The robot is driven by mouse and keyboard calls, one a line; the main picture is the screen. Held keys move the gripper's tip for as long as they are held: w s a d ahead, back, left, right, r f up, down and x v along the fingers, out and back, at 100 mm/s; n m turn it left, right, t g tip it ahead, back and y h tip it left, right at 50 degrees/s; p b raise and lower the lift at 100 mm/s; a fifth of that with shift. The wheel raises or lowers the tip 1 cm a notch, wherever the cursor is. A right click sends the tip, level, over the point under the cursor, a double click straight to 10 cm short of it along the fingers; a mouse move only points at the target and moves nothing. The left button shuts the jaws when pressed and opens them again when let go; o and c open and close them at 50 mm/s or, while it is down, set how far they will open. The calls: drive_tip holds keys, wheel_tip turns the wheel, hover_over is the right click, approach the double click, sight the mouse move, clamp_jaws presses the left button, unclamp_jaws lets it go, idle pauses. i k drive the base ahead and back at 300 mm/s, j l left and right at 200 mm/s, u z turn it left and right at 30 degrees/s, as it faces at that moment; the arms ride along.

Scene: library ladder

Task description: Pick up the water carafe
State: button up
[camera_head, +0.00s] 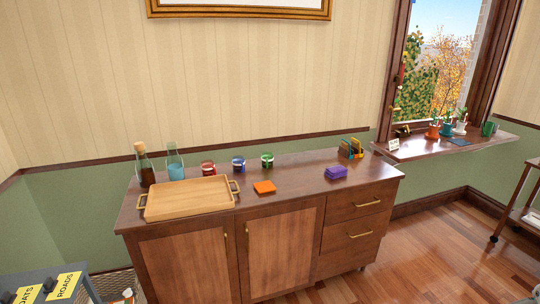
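The water carafe (175,164) is clear glass with blue water in its lower part. It stands upright at the back left of the wooden sideboard (270,216), behind the tray. A dark bottle (145,166) with a pale neck stands just left of it. My gripper cannot be made out in the head view.
An empty wooden tray (187,199) with handles lies in front of the carafe. Red (207,168), blue (238,164) and green (267,160) containers stand to its right. Open floor (420,255) shows at right.

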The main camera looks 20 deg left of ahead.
sight(174, 163)
drive_tip(key=i+j+u, duration=0.25)
drive_tip(key=i+u, duration=0.7)
drive_tip(key=i+j+z, duration=0.1)
drive_tip(key=i+j, duration=0.25)
drive_tip(key=i+j+z, duration=0.15)
drive_tip(key=i+j, duration=0.2)
drive_tip(key=i+j+z, duration=0.1)
drive_tip(key=i+j, duration=0.2)
drive_tip(key=j, duration=0.3)
